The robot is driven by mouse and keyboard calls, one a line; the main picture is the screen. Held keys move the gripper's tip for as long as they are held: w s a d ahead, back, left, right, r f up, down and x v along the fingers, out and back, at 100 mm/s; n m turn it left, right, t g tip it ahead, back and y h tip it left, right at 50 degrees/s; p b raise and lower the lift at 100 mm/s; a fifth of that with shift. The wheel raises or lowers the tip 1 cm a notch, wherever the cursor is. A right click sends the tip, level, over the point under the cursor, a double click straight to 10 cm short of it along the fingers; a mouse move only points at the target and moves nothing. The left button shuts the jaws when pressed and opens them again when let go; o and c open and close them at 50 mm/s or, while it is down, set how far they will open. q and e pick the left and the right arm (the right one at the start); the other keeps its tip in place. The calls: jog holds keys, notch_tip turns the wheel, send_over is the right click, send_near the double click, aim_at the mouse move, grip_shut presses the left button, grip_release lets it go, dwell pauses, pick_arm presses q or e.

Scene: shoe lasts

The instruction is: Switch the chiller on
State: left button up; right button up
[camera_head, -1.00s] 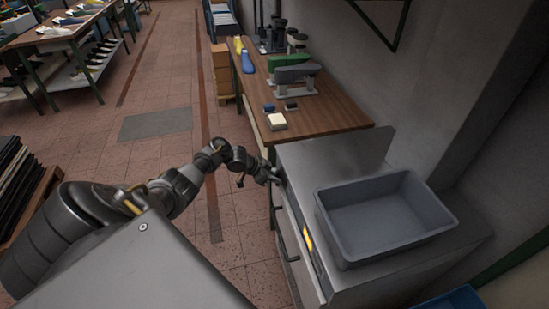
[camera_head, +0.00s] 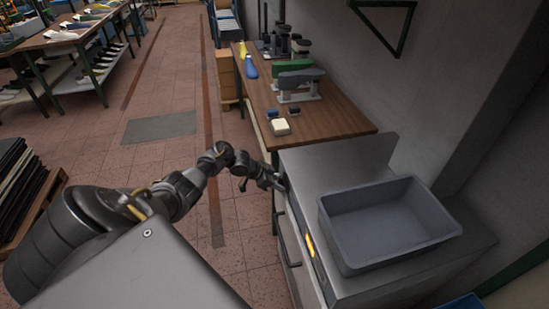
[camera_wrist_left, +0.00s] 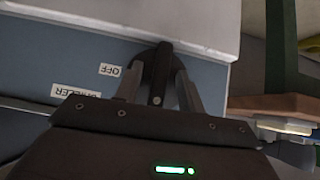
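The chiller (camera_head: 315,170) is a grey metal cabinet at the right of the head view. In the left wrist view its blue-grey panel (camera_wrist_left: 45,58) carries an upside-down "OFF" label (camera_wrist_left: 110,70) and a "CHILLER" label (camera_wrist_left: 76,91). A dark round switch (camera_wrist_left: 160,72) with a bar-shaped handle is right of the "OFF" label. My left gripper (camera_head: 279,183) is at the cabinet's front upper edge near its far corner. In the left wrist view its fingers (camera_wrist_left: 160,85) stand open on either side of the handle, with gaps showing. My right gripper is out of view.
A grey tray (camera_head: 388,225) sits on top of the cabinet. A wooden bench (camera_head: 325,118) with shoe forms and tools stands just beyond it. A wall closes the right side. The tiled floor (camera_head: 165,165) to the left is open.

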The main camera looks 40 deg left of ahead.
pick_arm(q)
jog(key=v, duration=1)
jog(key=shift+s+a+r, duration=0.15)
jog(key=shift+s+r, duration=0.05)
jog(key=shift+s, duration=0.05)
